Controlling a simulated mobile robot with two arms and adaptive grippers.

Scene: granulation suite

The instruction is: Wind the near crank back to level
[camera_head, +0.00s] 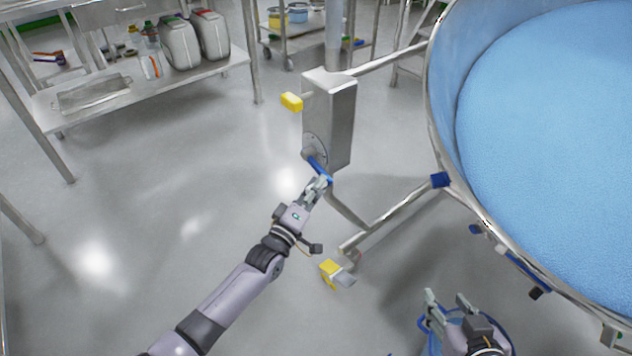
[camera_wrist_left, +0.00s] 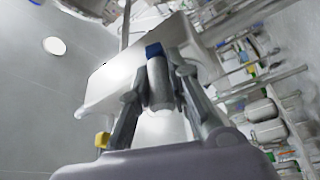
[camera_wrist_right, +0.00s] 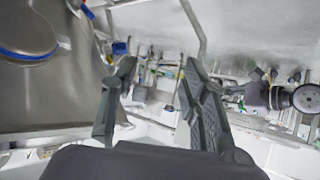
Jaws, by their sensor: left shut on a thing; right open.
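The near crank (camera_head: 318,167) sits on the face of a steel gearbox (camera_head: 328,105), with a round hub plate and a blue arm slanting down to the right. My left gripper (camera_head: 323,184) is shut on the crank's handle at the lower end of that arm. In the left wrist view the grey handle (camera_wrist_left: 160,82) with a blue piece above it stands between the fingers. The fingertips partly hide the handle. My right gripper (camera_head: 449,300) is open and empty, low in the head view beside the large bowl; its spread fingers also show in the right wrist view (camera_wrist_right: 155,95).
A large steel bowl (camera_head: 436,110) of blue granules fills the right side. A yellow block (camera_head: 291,102) juts from the gearbox's left side. A yellow-capped caster (camera_head: 331,271) ends the frame leg below. A bench (camera_head: 190,82) with white jugs stands back left. The floor at left is clear.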

